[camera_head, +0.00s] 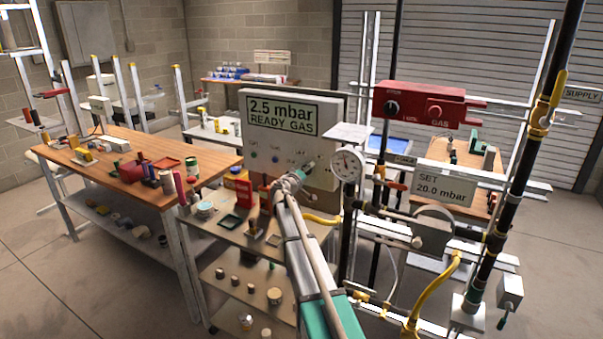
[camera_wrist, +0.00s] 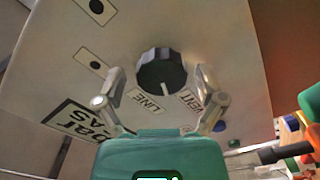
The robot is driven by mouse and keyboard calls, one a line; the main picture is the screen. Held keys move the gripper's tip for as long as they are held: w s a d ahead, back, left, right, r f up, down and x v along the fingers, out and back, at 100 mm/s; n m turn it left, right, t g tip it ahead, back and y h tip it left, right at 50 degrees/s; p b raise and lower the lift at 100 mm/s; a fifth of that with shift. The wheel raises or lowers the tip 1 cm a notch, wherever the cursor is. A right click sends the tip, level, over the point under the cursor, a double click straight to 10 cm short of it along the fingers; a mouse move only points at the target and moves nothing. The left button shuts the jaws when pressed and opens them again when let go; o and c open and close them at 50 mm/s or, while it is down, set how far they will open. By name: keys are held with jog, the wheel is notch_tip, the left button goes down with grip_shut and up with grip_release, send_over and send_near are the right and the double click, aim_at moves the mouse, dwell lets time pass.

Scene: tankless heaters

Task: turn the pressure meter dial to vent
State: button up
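The pressure meter (camera_head: 325,110) is a pale box with a green display reading "2.5 mbar READY GAS". In the wrist view its panel (camera_wrist: 215,40) appears upside down with a dark ridged dial (camera_wrist: 158,62). The dial's white pointer mark faces down the picture, between the LINE label (camera_wrist: 150,103) and the VENT label (camera_wrist: 190,101). My gripper (camera_wrist: 161,76) is open, one finger on each side of the dial with visible gaps. In the head view my gripper (camera_head: 309,168) is at the panel's lower right and hides the dial.
A round gauge (camera_head: 347,164) stands on piping close right of my gripper. A red gas regulator box (camera_head: 420,105), a "SET 20.0 mbar" sign (camera_head: 445,187) and yellow hoses are further right. A cluttered cart (camera_head: 225,235) stands left of my arm.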

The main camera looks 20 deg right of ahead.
jog(key=shift+a, duration=0.1)
dwell(0.3)
jog(key=v, duration=1.2)
dwell(0.5)
jog(key=s+a+f+m+g+y+p, duration=0.1)
jog(key=s+a+f+g+y, duration=0.25)
jog(key=s+f, duration=0.4)
jog(key=s+a+f+m+g+y+p, duration=0.1)
jog(key=s+a+f+m+g+y, duration=0.2)
jog(key=s, duration=0.8)
jog(key=s+a+f+n+g+y, duration=0.1)
jog(key=s+a+f+g+y, duration=0.1)
jog(key=s+a+y, duration=0.2)
jog(key=s+a+f+n+g+y, duration=0.2)
jog(key=s+a+f+y, duration=0.1)
jog(key=s+a, duration=0.5)
jog(key=s, duration=0.3)
jog(key=shift+a+f+y, duration=0.3)
jog(key=shift+y, duration=0.05)
jog(key=shift+g, duration=0.25)
